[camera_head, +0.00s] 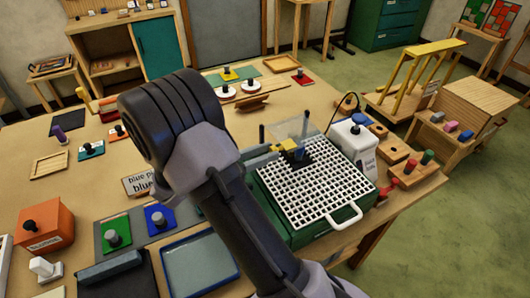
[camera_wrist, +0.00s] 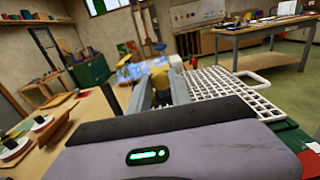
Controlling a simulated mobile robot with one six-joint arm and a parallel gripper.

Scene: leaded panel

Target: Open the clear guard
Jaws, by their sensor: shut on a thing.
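The clear guard (camera_head: 291,128) is a see-through panel above the back of a green machine (camera_head: 275,205) with a white grid top (camera_head: 315,190). A yellow tab (camera_head: 285,144) is at the guard's lower front. In the wrist view, my gripper (camera_wrist: 162,92) has its two grey fingers on either side of the yellow tab (camera_wrist: 160,76), shut on it. The guard's exact tilt is hard to tell.
A white bottle (camera_head: 353,146) stands close to the machine's right, with wooden blocks and colored knobs (camera_head: 427,157) beyond. A blue tray (camera_head: 200,263) and colored knob plates (camera_head: 160,218) lie to the left. Dark posts (camera_head: 262,134) stand at the machine's back.

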